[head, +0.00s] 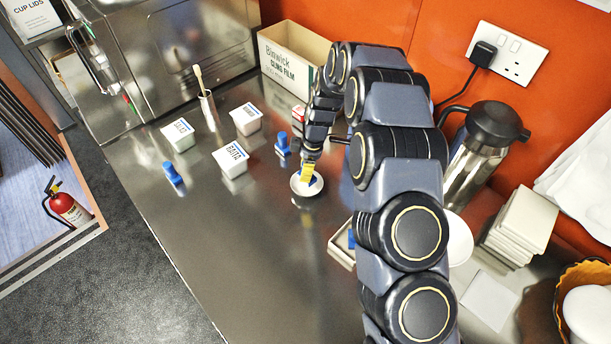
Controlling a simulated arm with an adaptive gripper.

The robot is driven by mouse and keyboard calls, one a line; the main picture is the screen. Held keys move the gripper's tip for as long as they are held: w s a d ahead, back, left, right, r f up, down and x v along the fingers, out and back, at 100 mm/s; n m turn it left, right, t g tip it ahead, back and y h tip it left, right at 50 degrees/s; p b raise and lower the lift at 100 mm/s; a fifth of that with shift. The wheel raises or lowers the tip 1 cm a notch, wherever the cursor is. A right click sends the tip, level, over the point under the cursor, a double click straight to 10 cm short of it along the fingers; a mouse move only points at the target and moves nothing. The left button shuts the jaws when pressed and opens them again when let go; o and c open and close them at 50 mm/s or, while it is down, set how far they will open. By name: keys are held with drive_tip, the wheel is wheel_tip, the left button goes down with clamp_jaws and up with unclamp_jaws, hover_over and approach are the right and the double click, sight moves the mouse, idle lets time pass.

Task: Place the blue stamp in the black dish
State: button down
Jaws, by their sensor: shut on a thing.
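My gripper (308,168) is at the end of the arm, tips down over a small round dish (298,188). The dish looks pale inside, with a dark band below its rim; I see no plainly black dish. Between the fingertips is a small yellow thing with a bit of blue (314,180) at its lower end, at or just above the dish; contact is unclear. One blue stamp-like piece (172,174) lies at the left on the steel counter. Another blue piece (282,141) stands just left of my gripper. More blue shows in a pale tray (340,250), partly hidden by my arm.
White labelled tubs (231,160) stand left of the dish. A cup with a brush (207,105) and a cling film box (290,55) are behind. A steel jug (470,165) and stacked pale dishes (520,225) are at right. The front-left counter (240,250) is clear.

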drive_tip(key=shift+w+f, duration=0.2)
drive_tip(key=shift+f, duration=1.6)
drive_tip(key=shift+f, duration=0.15)
drive_tip(key=c, duration=1)
unclamp_jaws()
drive_tip(key=r, duration=0.4)
drive_tip(key=d+r, duration=0.1)
drive_tip(key=r, duration=0.7)
drive_tip(key=shift+s+d+r, duration=0.1)
drive_tip(key=shift+d+r, duration=0.1)
drive_tip(key=shift+d, duration=0.2)
